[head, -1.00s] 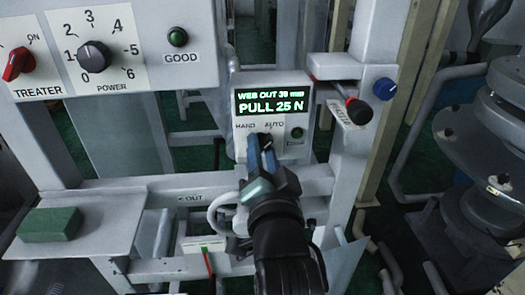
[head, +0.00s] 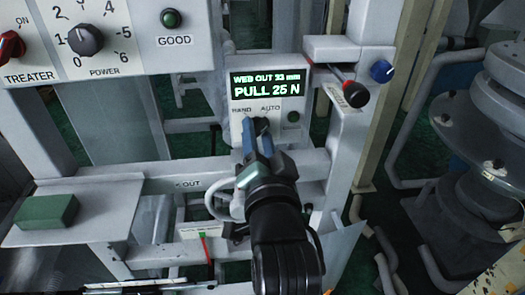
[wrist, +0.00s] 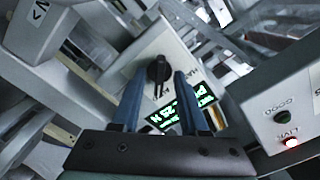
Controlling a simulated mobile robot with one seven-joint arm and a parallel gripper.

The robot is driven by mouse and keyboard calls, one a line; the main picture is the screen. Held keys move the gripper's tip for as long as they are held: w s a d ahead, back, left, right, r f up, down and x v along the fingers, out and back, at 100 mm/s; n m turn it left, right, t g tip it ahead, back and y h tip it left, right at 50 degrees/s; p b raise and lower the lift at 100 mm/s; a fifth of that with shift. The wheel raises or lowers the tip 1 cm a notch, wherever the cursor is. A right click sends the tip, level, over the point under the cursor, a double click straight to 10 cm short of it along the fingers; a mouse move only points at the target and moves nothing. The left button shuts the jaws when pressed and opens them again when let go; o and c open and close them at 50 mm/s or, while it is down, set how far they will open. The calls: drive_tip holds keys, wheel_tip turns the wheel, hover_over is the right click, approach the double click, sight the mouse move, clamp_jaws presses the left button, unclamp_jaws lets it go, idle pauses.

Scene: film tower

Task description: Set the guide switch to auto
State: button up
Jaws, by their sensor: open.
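The guide switch is a black knob on a white box (head: 239,131) under a green display (head: 270,88) reading PULL 25 N. Labels HAND and AUTO stand above the knob. In the head view my gripper (head: 256,141) covers most of it. The wrist view shows the knob (wrist: 158,70) between the two blue fingers of my gripper (wrist: 159,80), which are open with a gap on each side. The fingers reach close to the panel. I cannot tell for sure which label the knob points to.
A red-tipped lever (head: 355,94) and a blue knob (head: 381,71) sit right of the box. The power dial (head: 85,39) and red treater switch (head: 10,46) are upper left. A green block (head: 46,211) lies on the shelf at left. A white rail (head: 180,172) runs below the box.

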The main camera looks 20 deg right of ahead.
drive_tip(key=p+v, duration=0.4)
drive_tip(key=v, duration=0.8)
drive_tip(key=shift+s+p, duration=0.35)
drive_tip(key=shift+p, duration=0.05)
drive_tip(key=shift+a, duration=0.1)
drive_tip(key=shift+r, duration=0.1)
drive_tip(key=a+r+n+t+y+b, duration=0.2)
drive_tip(key=a+r+n+t+b, duration=0.2)
drive_tip(key=r, duration=0.9)
drive_tip(key=a+r+n+t+y+b, duration=0.3)
drive_tip(key=a+r+n+t+b, duration=0.2)
drive_tip(key=r, duration=0.9)
drive_tip(key=a+n+t, duration=0.1)
drive_tip(key=a+n, duration=0.2)
drive_tip(key=shift+a, duration=0.4)
